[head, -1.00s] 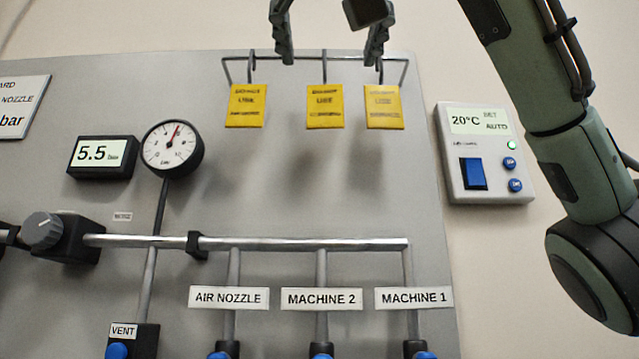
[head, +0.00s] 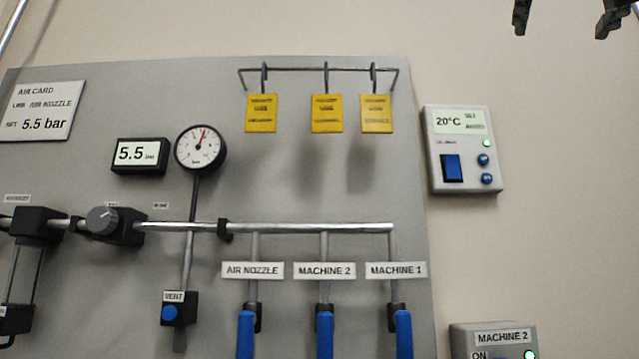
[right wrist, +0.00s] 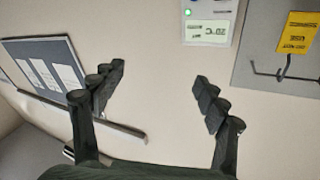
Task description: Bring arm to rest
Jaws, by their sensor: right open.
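My right gripper (head: 568,18) shows only by its two dark fingertips at the top right of the head view, in front of bare wall. In the right wrist view its fingers (right wrist: 160,92) are spread wide with nothing between them, facing the plain wall. The rest of my right arm is out of the head view. My left gripper is in neither view.
A grey panel (head: 90,180) carries a gauge (head: 200,149), pipes, blue-handled valves and three yellow tags (head: 326,113) on a rail. A thermostat box (head: 463,150) and a Machine 2 box (head: 493,340) are right of it. The right wrist view shows a dark notice board (right wrist: 42,62).

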